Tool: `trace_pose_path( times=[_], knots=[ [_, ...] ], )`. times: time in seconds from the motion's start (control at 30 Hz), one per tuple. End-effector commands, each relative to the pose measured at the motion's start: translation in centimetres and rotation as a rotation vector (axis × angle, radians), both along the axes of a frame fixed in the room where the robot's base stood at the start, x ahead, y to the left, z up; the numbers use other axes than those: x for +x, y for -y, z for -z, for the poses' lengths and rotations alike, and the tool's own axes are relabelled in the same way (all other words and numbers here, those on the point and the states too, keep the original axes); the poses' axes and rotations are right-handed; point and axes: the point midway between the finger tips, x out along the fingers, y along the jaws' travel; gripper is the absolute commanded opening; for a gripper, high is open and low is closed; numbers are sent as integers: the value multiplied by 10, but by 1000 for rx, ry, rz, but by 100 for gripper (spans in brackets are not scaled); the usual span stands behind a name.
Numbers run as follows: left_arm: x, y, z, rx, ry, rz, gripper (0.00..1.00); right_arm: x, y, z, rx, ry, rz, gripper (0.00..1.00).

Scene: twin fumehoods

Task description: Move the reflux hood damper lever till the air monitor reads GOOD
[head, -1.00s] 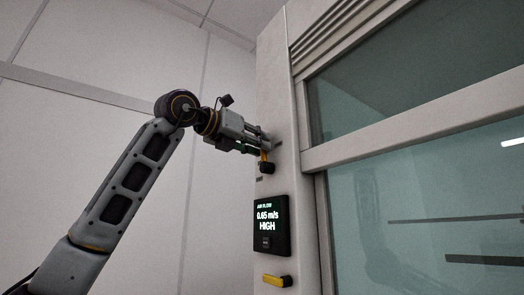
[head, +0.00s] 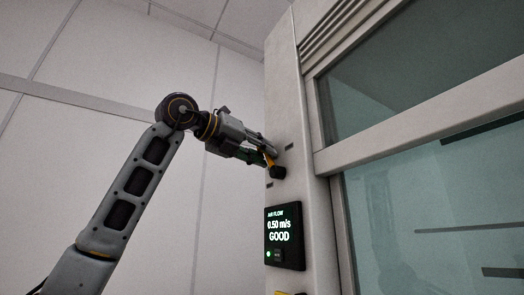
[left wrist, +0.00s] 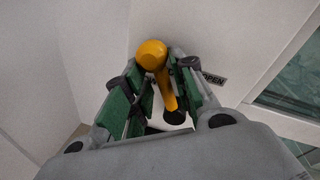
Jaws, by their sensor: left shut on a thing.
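The damper lever (head: 269,160) is yellow with a dark hub (head: 278,172), on the hood's front post above the air monitor. My left gripper (head: 266,153) is shut on the lever. In the left wrist view the yellow lever (left wrist: 153,62) stands between the green-padded fingers (left wrist: 160,88). The air monitor (head: 284,238) is a black panel with lit text reading AIR FLOW, 0.50 m/s, GOOD, with a green light at its lower left. My right gripper is in neither view.
A second yellow handle (head: 290,293) shows partly at the bottom edge, below the monitor. The hood's glass sash (head: 430,190) is to the right. An OPEN label (left wrist: 212,79) is beside the lever. A pale wall (head: 130,70) is behind my arm.

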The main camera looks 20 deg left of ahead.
Motion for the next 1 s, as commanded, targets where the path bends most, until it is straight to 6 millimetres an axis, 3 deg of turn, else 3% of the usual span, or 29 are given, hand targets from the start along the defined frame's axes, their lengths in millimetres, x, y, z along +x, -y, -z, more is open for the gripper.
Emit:
trace_pose_path(
  times=[0.3, 0.33, 0.5, 1.0],
  knots=[
    [0, -2, -2, -6, 3, -1, 0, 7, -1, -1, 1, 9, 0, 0],
    [0, -2, -2, -6, 4, -2, 27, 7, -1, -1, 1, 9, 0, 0],
    [0, -1, -2, -5, 3, -1, 48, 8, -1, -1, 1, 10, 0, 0],
    [-5, -3, -1, -3, 1, 0, 48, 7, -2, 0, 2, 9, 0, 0]
  ],
)
